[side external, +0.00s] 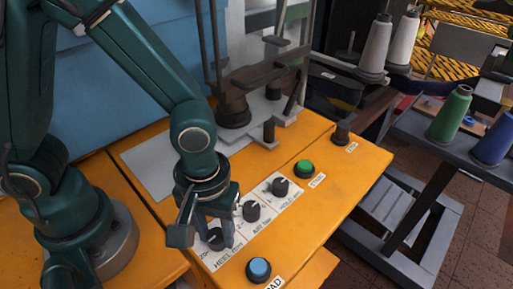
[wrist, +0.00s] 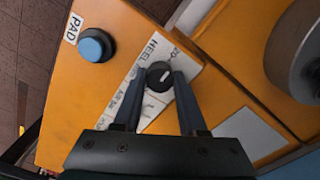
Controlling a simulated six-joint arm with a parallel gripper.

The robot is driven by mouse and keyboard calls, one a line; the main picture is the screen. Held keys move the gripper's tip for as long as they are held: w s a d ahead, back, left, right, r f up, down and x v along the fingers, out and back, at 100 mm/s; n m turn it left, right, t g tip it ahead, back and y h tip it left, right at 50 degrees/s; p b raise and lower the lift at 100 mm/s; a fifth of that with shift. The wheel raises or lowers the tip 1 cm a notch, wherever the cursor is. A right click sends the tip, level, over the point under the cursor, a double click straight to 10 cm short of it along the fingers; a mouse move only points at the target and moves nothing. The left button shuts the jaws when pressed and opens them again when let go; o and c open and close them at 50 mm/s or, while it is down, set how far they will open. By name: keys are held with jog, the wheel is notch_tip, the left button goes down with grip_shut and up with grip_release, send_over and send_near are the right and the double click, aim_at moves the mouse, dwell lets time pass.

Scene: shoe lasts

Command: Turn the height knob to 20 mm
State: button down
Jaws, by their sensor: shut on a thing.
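The height knob is the dark round knob (wrist: 159,77) with a white pointer line on its top, beside the printed word HEEL on a white label strip (wrist: 150,108). In the side view the knob (side external: 215,240) is partly covered by a finger. My gripper (side external: 208,236) points down over it, and in the wrist view its two fingers (wrist: 160,80) close on the knob from both sides. The pointer line runs slantwise, towards the upper right in the wrist view. Scale figures near the knob are partly hidden and too small to read surely.
Two more dark knobs (side external: 251,211) (side external: 280,187) stand in line on the strip. A green button (side external: 304,168) lies beyond them, and a blue PAD button (side external: 258,270) sits near the front edge. A dark clamp frame (side external: 236,105) rises behind. Thread cones stand at right.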

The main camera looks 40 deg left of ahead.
aim_at(216, 234)
dwell(0.3)
jog(key=shift+c, duration=2.3)
grip_release()
jog(key=shift+r, duration=2.6)
jog(key=a+r+m+t, duration=0.5)
jog(key=a+r+m, duration=0.1)
jog(key=a+r, duration=0.3)
jog(key=shift+a+r+t, duration=0.25)
jog(key=shift+a+t, duration=0.05)
jog(key=shift+a, duration=0.45)
